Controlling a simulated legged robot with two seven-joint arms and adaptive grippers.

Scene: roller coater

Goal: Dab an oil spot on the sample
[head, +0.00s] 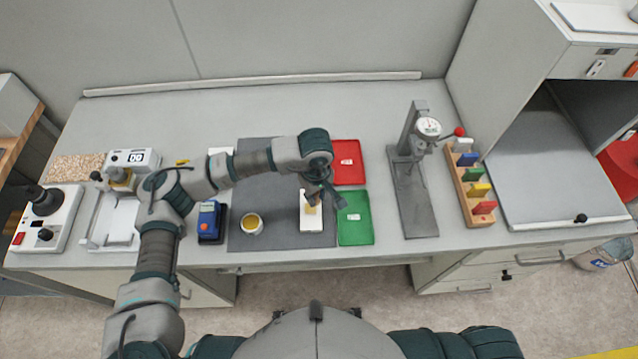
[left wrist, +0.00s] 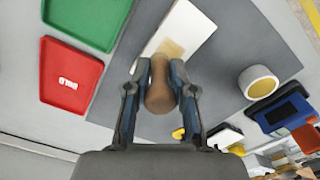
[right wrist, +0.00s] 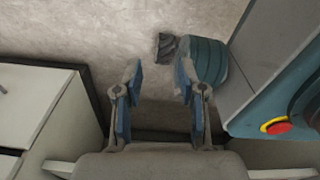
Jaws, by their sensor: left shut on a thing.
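The sample is a white panel (head: 311,224) with a tan patch on it, lying on the dark grey mat (head: 285,240). It also shows in the left wrist view (left wrist: 200,32). My left gripper (head: 312,200) is over the sample's upper part. In the left wrist view, its fingers (left wrist: 160,70) are shut on a brown, rounded handle (left wrist: 159,97). The handle's far end overlaps the tan patch in that view; I cannot tell whether it touches. A small cup of yellow oil (head: 252,224) stands left of the sample. My right gripper (right wrist: 160,82) is open and empty, away from the bench top.
A green tray (head: 355,228) and a red tray (head: 348,172) lie right of the sample. A blue meter (head: 209,220) stands left of the cup. A dial gauge stand (head: 415,190) and a wooden rack of coloured blocks (head: 470,185) are farther right.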

